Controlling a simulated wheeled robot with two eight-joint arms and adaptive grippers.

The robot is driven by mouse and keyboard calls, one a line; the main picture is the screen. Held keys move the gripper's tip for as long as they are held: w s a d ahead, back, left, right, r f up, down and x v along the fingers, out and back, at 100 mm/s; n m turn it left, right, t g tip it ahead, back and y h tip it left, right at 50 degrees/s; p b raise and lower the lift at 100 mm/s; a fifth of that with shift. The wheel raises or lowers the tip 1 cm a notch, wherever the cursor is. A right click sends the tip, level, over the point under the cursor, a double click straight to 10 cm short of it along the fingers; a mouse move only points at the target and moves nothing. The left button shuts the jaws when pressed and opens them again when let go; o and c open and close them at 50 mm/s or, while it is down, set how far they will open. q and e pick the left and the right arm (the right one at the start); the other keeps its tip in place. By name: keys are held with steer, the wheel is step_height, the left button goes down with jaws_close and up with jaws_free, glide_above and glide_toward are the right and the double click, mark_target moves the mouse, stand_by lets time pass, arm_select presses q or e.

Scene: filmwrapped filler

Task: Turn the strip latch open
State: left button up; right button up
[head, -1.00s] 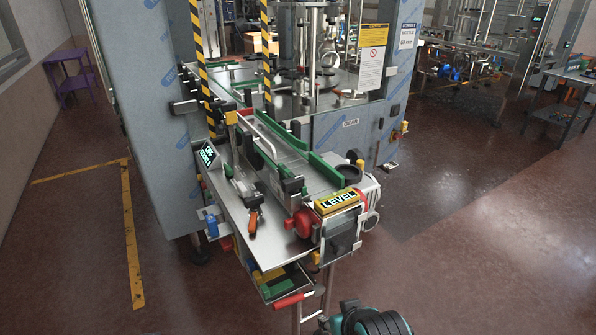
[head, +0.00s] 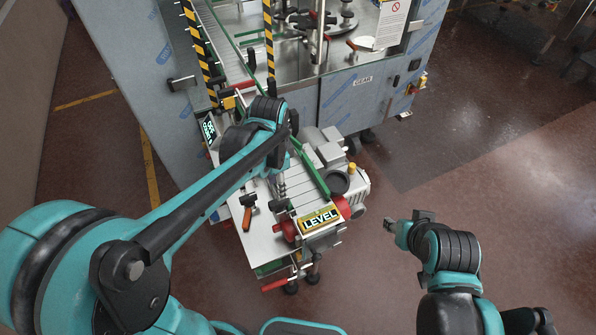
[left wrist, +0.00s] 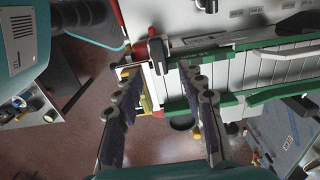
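I cannot tell for sure which fitting is the strip latch. In the head view, a dark clamp-like fitting (head: 281,207) and an orange-handled part (head: 248,214) sit on the metal plate at the conveyor's near end. The left wrist view shows a black knob or lever (left wrist: 157,52) near the green rail's end. My left gripper (head: 284,172) hangs over the conveyor, partly hidden by its own arm. Its two fingers (left wrist: 163,92) are spread and empty in the left wrist view, apart from the black knob. My right gripper (head: 398,230) is over the floor at right; its fingers are unclear.
The yellow LEVEL sign (head: 320,218) and red knobs (head: 286,231) are at the conveyor's near end. Green rails (left wrist: 275,91) run along it. A motor housing (head: 345,187) is on its right. Striped posts (head: 199,50) rise behind. The floor at right is clear.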

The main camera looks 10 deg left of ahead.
mark_target(279, 203)
arm_select(q)
steer(key=shift+w+d, duration=0.1)
steer(key=shift+d, duration=0.05)
step_height(279, 203, down, 8)
steer(key=shift+r+b, duration=0.2)
steer(key=shift+b, duration=0.35)
steer(key=shift+s, duration=0.2)
jaws_close()
